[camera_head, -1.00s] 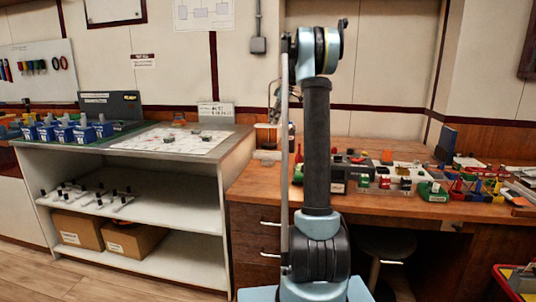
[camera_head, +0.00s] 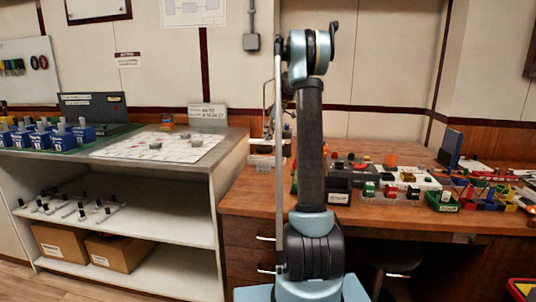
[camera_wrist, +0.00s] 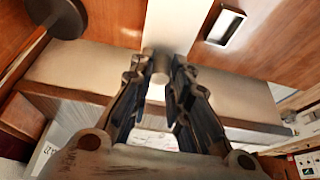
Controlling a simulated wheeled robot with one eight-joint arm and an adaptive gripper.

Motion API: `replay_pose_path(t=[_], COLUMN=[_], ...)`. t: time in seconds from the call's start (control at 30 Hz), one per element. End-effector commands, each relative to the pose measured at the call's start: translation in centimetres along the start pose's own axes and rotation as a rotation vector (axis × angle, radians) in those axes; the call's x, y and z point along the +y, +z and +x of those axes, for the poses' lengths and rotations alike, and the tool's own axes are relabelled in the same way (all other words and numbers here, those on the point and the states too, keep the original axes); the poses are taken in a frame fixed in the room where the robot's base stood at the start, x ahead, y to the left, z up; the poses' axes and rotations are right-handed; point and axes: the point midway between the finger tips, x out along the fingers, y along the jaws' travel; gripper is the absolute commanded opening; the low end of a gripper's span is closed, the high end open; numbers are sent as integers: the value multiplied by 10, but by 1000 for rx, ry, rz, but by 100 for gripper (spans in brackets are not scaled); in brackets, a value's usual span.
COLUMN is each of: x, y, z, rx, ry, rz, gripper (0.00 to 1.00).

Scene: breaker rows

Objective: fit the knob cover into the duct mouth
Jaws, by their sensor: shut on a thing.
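In the wrist view my gripper (camera_wrist: 161,72) has its two dark fingers close together. They are shut on a small grey round piece (camera_wrist: 160,62), which seems to be the knob cover. The piece shows at the fingertips, and most of it is hidden between them. In the head view my arm's upright links stand in the middle, and I cannot make out the gripper clearly there. I cannot pick out the duct mouth in either view.
A wooden workbench (camera_head: 390,215) on the right carries a green bin (camera_head: 443,202), a dark box (camera_head: 338,186) and several small coloured parts. A stool (camera_head: 390,255) stands under the bench.

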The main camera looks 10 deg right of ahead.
Motion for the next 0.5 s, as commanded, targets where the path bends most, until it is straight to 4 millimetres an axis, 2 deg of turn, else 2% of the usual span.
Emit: replay_pose_path(t=[0.1,0.2,0.5], x=[0,0,0], y=[8,13,20], z=[24,38,55], rx=[0,0,0], ry=[-1,-1,-1], rz=[-2,-2,-2], gripper=[0,0,0])
